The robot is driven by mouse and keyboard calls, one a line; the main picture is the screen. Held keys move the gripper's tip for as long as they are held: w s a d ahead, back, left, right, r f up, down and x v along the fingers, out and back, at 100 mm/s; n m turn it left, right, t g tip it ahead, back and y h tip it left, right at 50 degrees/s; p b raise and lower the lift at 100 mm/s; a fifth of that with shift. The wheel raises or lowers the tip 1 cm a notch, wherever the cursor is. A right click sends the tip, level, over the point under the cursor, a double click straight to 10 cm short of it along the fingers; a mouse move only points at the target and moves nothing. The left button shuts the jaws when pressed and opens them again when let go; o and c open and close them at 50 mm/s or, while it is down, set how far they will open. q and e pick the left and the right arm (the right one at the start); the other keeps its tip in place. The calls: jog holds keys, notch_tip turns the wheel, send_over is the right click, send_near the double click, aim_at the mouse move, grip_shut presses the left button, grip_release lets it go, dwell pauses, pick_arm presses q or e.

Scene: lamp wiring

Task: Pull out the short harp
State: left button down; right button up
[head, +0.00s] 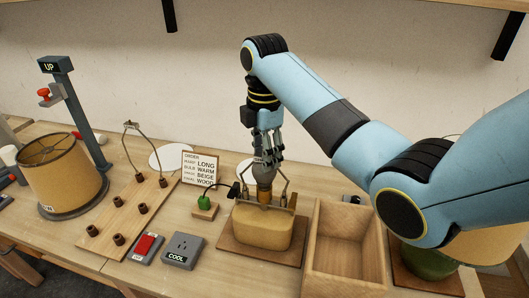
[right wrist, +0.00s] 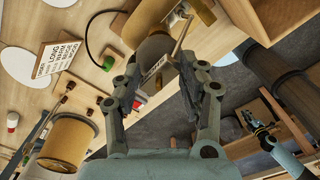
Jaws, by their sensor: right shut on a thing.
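The short harp (head: 286,190) is a thin bent metal wire frame. It stands around the socket and bulb on the beige lamp base (head: 262,228), and its wire (right wrist: 184,36) runs up to my fingers in the right wrist view. My right gripper (head: 266,160) points down over the lamp, shut on the harp's top. A small white tag (right wrist: 154,68) shows by the fingers, its text unreadable. The grey bulb (right wrist: 154,48) is just behind. Whether the harp's feet are seated is unclear. What looks like my left gripper (right wrist: 262,130) is small at the lower right there, its jaws unclear.
An open wooden box (head: 345,245) stands right of the lamp. A taller harp (head: 133,150) stands on a pegged board (head: 95,225) at left, beside a tan shade (head: 62,180).

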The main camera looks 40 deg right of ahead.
jog(key=c, duration=0.6)
jog(key=shift+w+r, duration=0.1)
jog(key=shift+r, duration=0.5)
jog(key=shift+w+r, duration=0.1)
jog(key=shift+r, duration=0.1)
